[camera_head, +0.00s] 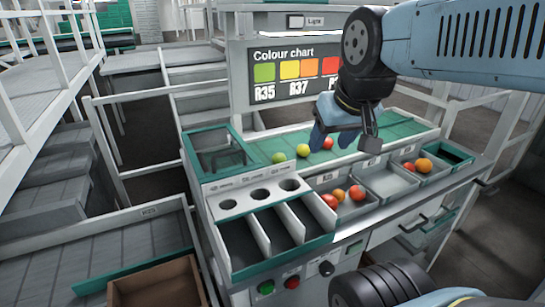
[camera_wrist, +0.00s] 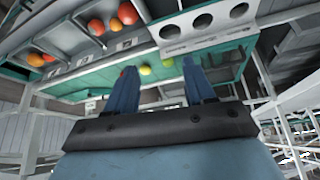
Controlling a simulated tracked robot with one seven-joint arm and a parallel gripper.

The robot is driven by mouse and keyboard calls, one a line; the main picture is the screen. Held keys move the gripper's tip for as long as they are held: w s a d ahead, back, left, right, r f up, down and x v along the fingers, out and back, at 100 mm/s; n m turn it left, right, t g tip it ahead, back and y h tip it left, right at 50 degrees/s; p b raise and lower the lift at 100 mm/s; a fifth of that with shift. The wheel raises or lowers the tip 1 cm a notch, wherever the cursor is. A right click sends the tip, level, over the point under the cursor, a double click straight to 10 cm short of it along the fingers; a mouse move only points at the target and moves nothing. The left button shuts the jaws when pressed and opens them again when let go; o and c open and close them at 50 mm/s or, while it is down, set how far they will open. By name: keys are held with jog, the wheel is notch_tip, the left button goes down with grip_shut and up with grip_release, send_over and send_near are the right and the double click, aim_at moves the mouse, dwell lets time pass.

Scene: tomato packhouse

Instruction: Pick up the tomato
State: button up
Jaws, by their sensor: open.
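Three tomatoes lie in a row on the green belt (camera_head: 385,131) in the head view: a green one (camera_head: 278,158), a yellow-green one (camera_head: 303,150) and a red one (camera_head: 328,143). In the wrist view the yellow-green tomato (camera_wrist: 145,70) and the green one (camera_wrist: 168,62) show between the fingers; the red one (camera_wrist: 122,73) is partly hidden by the left finger. My gripper (camera_head: 331,139) is open and empty, fingers pointing down, above the belt near the red tomato. It also shows in the wrist view (camera_wrist: 159,68). I cannot tell its exact height.
Grey bins in front of the belt hold red and orange tomatoes (camera_head: 357,193) (camera_head: 424,165); the bin (camera_head: 388,183) between them looks empty. A panel with round holes (camera_head: 260,194) stands at the left. A colour chart (camera_head: 292,70) stands behind the belt.

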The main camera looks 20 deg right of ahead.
jog(key=shift+o, duration=0.7)
jog(key=shift+w, duration=0.45)
jog(key=o, duration=0.4)
jog(key=shift+n+g, duration=0.3)
jog(key=shift+n, duration=0.2)
jog(key=w, duration=0.4)
jog(key=w+f, duration=0.1)
jog(key=w, duration=0.3)
jog(key=w+f, duration=0.1)
jog(key=w, duration=0.4)
jog(key=shift+a+f, duration=0.1)
send_near(280, 156)
jog(key=shift+n+g+y, duration=0.3)
jog(key=shift+n, duration=0.1)
jog(key=w+f, duration=0.1)
jog(key=f, duration=0.1)
jog(key=w+f, duration=0.2)
jog(key=shift+w+d+f, duration=0.1)
jog(key=shift+d+f, duration=0.1)
jog(key=shift+s+x, duration=0.15)
jog(key=shift+x, duration=1.2)
jog(key=shift+s+x, duration=0.2)
jog(key=shift+x, duration=1.15)
